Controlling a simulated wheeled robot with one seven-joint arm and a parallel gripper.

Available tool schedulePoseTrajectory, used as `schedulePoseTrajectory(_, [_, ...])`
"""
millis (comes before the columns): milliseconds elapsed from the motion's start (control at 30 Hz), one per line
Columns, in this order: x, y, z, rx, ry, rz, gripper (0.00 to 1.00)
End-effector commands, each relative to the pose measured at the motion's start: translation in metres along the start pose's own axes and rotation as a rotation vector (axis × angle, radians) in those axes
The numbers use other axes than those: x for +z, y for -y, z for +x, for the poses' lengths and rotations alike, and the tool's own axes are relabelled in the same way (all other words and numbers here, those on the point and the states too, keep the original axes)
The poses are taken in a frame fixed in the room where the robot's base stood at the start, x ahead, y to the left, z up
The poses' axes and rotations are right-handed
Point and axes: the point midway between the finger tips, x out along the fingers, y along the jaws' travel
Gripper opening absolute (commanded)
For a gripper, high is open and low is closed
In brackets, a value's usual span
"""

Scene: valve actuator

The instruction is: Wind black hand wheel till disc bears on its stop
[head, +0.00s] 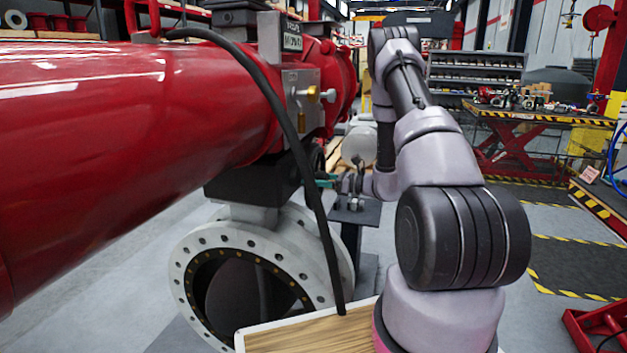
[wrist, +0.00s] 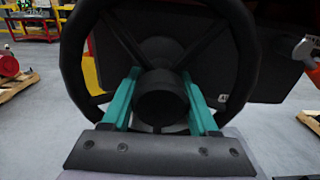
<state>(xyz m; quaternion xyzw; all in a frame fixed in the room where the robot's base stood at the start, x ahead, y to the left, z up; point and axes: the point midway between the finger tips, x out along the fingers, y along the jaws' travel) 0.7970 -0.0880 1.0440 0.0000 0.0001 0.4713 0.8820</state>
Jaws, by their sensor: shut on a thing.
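The black hand wheel (wrist: 74,52) fills most of the wrist view, with its spokes and round hub (wrist: 162,95) facing me. My gripper (wrist: 163,82) has its teal fingers on either side of the hub, shut on the wheel at its middle. In the head view my gripper (head: 326,182) shows only as a bit of teal, at the wheel's edge (head: 317,158), mostly behind the actuator. The valve's dark disc (head: 238,288) shows inside the pale bolted flange (head: 186,277). It looks turned partway in the bore; its stop is not visible.
The big red actuator cylinder (head: 120,110) fills the left, above the valve. A black cable (head: 305,165) hangs before it. A wooden-topped surface (head: 300,337) is low in front. A lift table (head: 540,116) stands at back right, with open floor (head: 560,262) before it.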

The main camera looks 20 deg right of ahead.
Motion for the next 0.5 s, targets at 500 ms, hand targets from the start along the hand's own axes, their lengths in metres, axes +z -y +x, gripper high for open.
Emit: schedulePoseTrajectory(500, [0.0003, 0.0010, -0.0010, -0.002, 0.001, -0.139, 0.00])
